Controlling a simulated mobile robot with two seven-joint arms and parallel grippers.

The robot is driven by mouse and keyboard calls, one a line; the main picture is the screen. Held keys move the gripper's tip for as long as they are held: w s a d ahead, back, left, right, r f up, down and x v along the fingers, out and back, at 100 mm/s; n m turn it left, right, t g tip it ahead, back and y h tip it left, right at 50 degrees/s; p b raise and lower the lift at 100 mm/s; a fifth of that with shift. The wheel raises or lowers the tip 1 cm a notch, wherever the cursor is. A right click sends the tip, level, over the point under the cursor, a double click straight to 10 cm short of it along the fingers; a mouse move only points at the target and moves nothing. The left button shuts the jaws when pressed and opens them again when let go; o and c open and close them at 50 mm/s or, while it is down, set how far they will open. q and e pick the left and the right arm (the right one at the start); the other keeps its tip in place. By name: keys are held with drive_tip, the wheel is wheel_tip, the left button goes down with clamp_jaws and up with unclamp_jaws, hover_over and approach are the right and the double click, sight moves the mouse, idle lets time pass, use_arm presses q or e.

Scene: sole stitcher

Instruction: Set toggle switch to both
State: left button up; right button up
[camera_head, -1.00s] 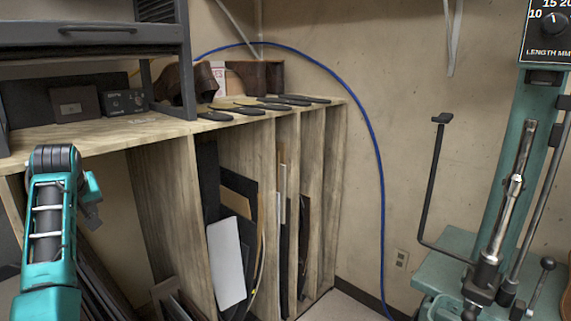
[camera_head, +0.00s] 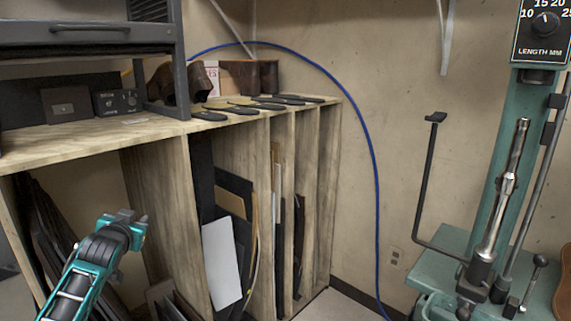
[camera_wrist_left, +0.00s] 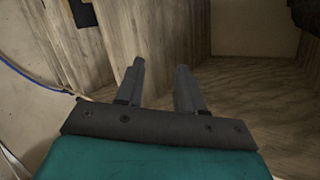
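On the left of the wooden shelf top, a dark box with a small plate (camera_head: 68,105) stands beside a small dark control box (camera_head: 117,102) with tiny controls on its front. Either may carry the toggle switch, but both are too small in view to tell, and no switch position can be read. My left gripper (camera_head: 134,219) is in front of the shelf, lower than its top and apart from both boxes. In the left wrist view, the left gripper (camera_wrist_left: 160,68) has its two fingers spread with nothing between them. My right gripper is not in view.
A dark metal rack (camera_head: 90,34) stands over the left of the wooden shelf (camera_head: 150,131). Dark sole shapes (camera_head: 270,106) lie along its top, and sheets stand in the slots below. A green machine (camera_head: 490,210) with rods stands at the right. A blue hose (camera_head: 371,140) hangs on the wall.

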use_arm(q)
wheel_tip(320, 180, up, 4)
drive_tip(key=d+m+t+h, duration=0.1)
drive_tip(key=d+t, duration=0.1)
drive_tip(key=t, duration=0.1)
drive_tip(key=s+d+f+g+h, duration=0.1)
drive_tip(key=s+d+f, duration=0.25)
drive_tip(key=f, duration=0.25)
drive_tip(key=s+d+f+m+g+h, duration=0.1)
drive_tip(key=s+d+f, duration=0.2)
drive_tip(key=s+f, duration=0.3)
drive_tip(key=s+d+f+g+h, duration=0.1)
drive_tip(key=s+d+f, duration=0.25)
drive_tip(key=f, duration=0.35)
drive_tip(key=s+d+f+g, duration=0.2)
drive_tip(key=s+f, duration=0.3)
drive_tip(key=s, duration=0.7)
drive_tip(key=s+d+f+g+h, duration=0.1)
drive_tip(key=s+d+f, duration=0.4)
drive_tip(key=s, duration=0.6)
drive_tip(key=shift+s+d+f+n+g, duration=0.25)
drive_tip(key=shift+s+n+g, duration=0.15)
drive_tip(key=shift+g, duration=0.1)
